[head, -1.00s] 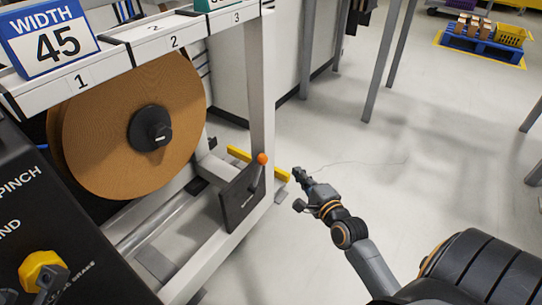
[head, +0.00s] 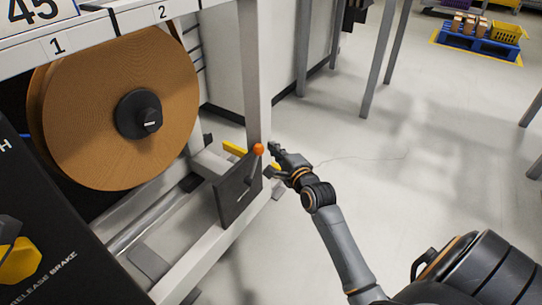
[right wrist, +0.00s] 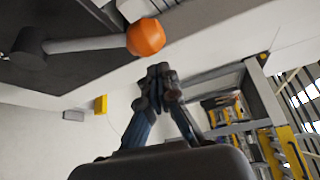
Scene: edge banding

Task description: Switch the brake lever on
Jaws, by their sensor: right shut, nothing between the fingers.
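The brake lever's orange ball knob (head: 258,149) stands at the top of a dark plate (head: 238,193) on the machine frame's front rail. In the right wrist view the orange knob (right wrist: 145,37) ends a grey lever rod (right wrist: 88,45) coming from a dark pivot at the left. My right gripper (head: 275,149) is just right of the knob in the head view. In the right wrist view my right gripper (right wrist: 160,72) is shut and empty, its fingertips just below the knob; whether they touch it I cannot tell. My left gripper is not in view.
A brown edge-band roll (head: 75,120) hangs on the frame at left. A black panel with a yellow knob (head: 18,262) is at the lower left. A yellow bar (head: 234,148) lies behind the lever. Grey floor to the right is open; a blue pallet (head: 478,47) stands far off.

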